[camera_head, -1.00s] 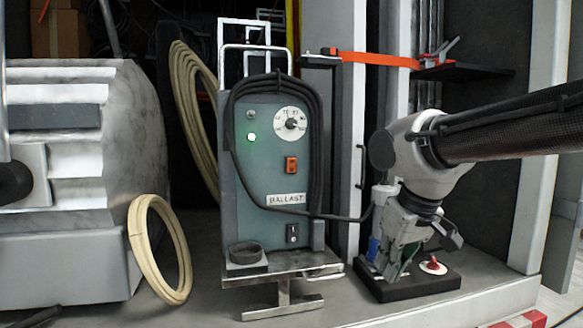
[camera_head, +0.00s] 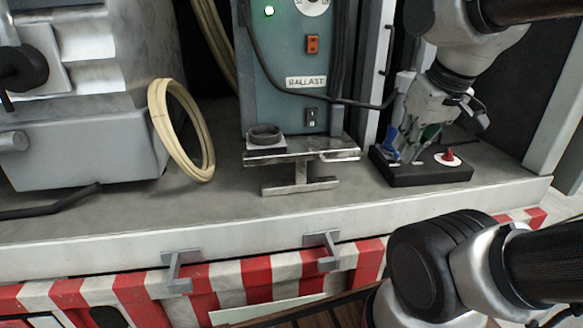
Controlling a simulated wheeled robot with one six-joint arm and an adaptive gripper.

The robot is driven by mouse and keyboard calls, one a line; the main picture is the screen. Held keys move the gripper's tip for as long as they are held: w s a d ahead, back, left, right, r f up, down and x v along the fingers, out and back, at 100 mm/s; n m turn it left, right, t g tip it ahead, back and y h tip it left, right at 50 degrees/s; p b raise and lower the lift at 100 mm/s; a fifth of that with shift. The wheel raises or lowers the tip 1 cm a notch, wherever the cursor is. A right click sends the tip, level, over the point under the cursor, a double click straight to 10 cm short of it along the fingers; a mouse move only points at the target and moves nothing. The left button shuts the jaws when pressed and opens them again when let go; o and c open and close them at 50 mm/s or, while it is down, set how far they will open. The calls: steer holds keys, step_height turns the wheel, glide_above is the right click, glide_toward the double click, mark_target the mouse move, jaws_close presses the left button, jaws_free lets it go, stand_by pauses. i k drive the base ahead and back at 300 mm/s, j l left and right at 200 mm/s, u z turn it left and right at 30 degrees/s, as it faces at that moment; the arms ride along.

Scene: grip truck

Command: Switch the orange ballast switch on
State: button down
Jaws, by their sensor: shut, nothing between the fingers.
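The orange ballast switch (camera_head: 312,44) is on the front of the teal ballast cabinet (camera_head: 272,60), above the "BALLAST" label. Its rocker position is too small to tell. A green lamp (camera_head: 269,11) glows at the upper left of the panel. My gripper (camera_head: 411,152) is to the right of and lower than the switch, well apart from it, pointing down. It is shut and empty, over or just behind a black base; contact cannot be told.
The black base (camera_head: 430,174) carries a red knob (camera_head: 449,155) and blue-handled parts (camera_head: 391,140). A dark cable crosses the cabinet front below the orange switch. A black switch (camera_head: 311,117) sits lower. A metal bracket (camera_head: 300,172) stands before the cabinet; a hose coil (camera_head: 181,130) is left.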

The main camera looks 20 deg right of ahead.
mark_target(312, 41)
steer(key=z, duration=1.85)
steer(key=k+j, duration=0.6)
steer(key=j, duration=0.2)
